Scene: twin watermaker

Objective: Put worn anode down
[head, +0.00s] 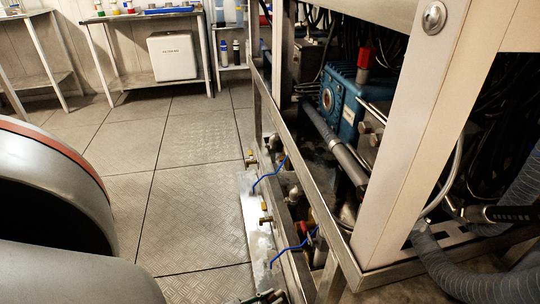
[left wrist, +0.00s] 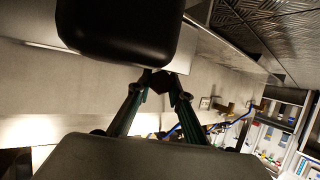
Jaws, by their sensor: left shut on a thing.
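My left gripper (left wrist: 159,78) shows in the left wrist view, its two green-edged fingers closing in toward each other. It is shut on a small dark piece (left wrist: 159,84), which appears to be the worn anode. Only a little of this piece shows between the fingertips, and its full shape is hidden. A pale flat surface lies behind the fingers; I cannot tell whether the piece touches it. In the head view I cannot make out the anode. My right gripper is in neither view.
A steel frame rail (head: 308,188) with blue-handled valves (head: 270,176) runs beside the blue pump (head: 343,103). A thick white post (head: 407,150) stands at right, with a grey ribbed hose (head: 450,270) below. A table (head: 110,20) stands at the back. The floor (head: 190,215) left of the rail is clear.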

